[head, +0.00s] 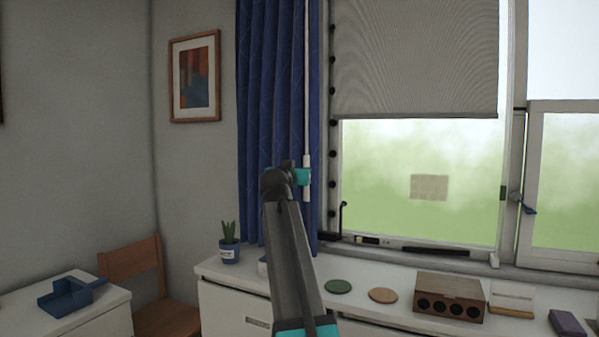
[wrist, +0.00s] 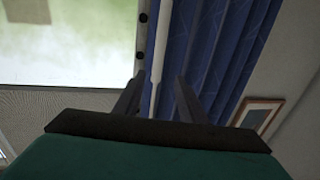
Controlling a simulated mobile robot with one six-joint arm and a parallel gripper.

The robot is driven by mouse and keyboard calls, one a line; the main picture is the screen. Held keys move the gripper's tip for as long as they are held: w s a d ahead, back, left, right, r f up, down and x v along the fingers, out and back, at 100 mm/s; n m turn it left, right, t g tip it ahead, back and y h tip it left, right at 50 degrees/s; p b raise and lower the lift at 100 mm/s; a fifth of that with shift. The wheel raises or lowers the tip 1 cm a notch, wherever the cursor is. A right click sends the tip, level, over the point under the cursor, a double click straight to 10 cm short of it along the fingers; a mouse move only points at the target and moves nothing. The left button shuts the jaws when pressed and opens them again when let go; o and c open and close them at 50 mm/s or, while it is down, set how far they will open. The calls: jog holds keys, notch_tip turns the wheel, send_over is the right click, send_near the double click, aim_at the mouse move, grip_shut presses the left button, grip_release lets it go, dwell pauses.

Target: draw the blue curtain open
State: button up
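The blue curtain (head: 268,90) hangs in folds at the left side of the window, with the glass to its right uncovered by it. It also shows in the wrist view (wrist: 215,50). A thin white rod (head: 307,70) with a thicker lower end hangs upright along the curtain's right edge. My gripper (head: 303,176) is at the rod's lower part. In the wrist view, my gripper (wrist: 160,82) has its fingers apart, with the white rod (wrist: 163,45) seen between them and gaps on both sides. Whether the rod lies fully between them in depth is unclear.
A grey blind (head: 415,60) covers the upper window. The white cabinet (head: 225,268) below holds a potted plant (head: 229,243), a green disc (head: 338,286), an orange disc (head: 383,295) and a brown box (head: 449,296). A wooden chair (head: 135,260) stands left. A framed picture (head: 195,77) hangs left of the curtain.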

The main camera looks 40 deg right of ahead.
jog(key=shift+v, duration=1)
jog(key=shift+w, duration=0.1)
